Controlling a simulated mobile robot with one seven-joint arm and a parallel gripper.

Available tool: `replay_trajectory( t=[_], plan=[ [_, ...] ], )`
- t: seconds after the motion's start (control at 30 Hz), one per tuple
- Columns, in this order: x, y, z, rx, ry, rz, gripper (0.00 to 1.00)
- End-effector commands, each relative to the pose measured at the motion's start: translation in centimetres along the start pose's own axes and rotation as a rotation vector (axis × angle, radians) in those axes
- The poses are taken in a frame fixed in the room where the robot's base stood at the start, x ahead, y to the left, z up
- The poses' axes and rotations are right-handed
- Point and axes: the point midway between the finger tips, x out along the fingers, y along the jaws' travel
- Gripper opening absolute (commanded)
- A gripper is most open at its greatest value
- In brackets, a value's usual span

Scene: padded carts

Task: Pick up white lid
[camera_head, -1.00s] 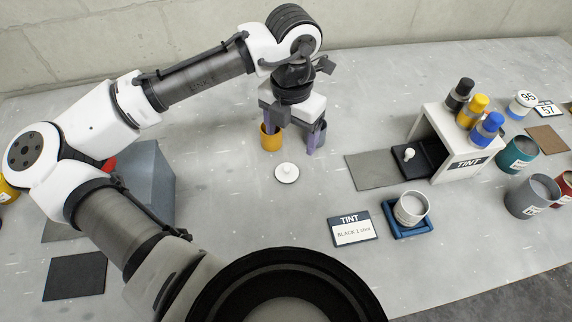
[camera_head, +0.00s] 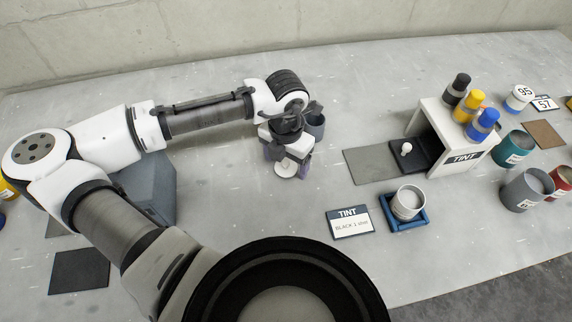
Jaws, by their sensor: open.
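The white lid (camera_head: 284,170) is a small round disc with a knob, lying flat on the grey table. My gripper (camera_head: 286,165) is low over it, pointing down, with one purple-grey finger on each side of the lid's knob. The jaws are open. The fingers and wrist hide part of the lid, and I cannot tell whether they touch it.
A grey cup (camera_head: 315,122) stands just behind my gripper. A blue tray (camera_head: 410,226) holding a white can (camera_head: 406,203), a TINT card (camera_head: 350,223) and a white TINT stand (camera_head: 462,158) with several bottles are to the right. The front middle of the table is clear.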

Motion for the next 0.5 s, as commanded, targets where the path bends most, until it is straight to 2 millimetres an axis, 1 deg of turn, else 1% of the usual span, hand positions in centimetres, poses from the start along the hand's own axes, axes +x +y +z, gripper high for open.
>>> replay_trajectory(
  t=[0.13, 0.5],
  plan=[
    [-0.01, 0.0, 0.02, 0.0, 0.0, 0.0, 0.76],
    [-0.05, 0.01, 0.02, 0.0, 0.0, 0.0, 0.29]
  ],
)
